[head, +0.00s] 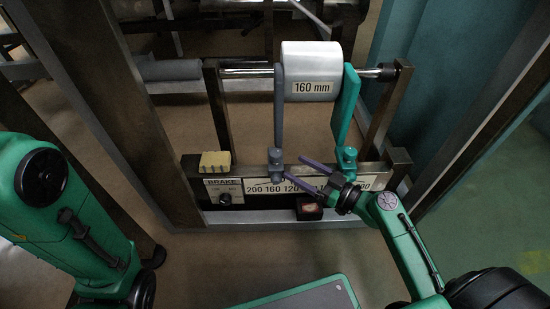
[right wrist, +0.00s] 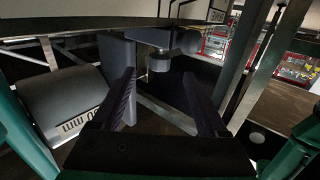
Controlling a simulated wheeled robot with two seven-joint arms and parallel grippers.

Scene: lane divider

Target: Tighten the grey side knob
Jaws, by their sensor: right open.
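The grey side knob (head: 275,157) sits on the rail at the foot of the grey divider plate (head: 279,105). In the right wrist view a grey knob (right wrist: 160,62) shows ahead of my fingers, in line with the gap between them. My right gripper (head: 293,168) is open, its fingertips just right of the grey knob, and holds nothing. A green knob (head: 346,158) stands at the foot of the green divider plate (head: 346,105), behind my right gripper. My left arm is at the left; its gripper is out of view.
A white roll marked 160 mm (head: 311,75) sits between the plates on a shaft. The front rail bears a number scale (head: 262,188), partly hidden by my gripper, and a BRAKE panel (head: 223,191). A yellow block (head: 215,161) lies on the rail's left end. Metal posts stand both sides.

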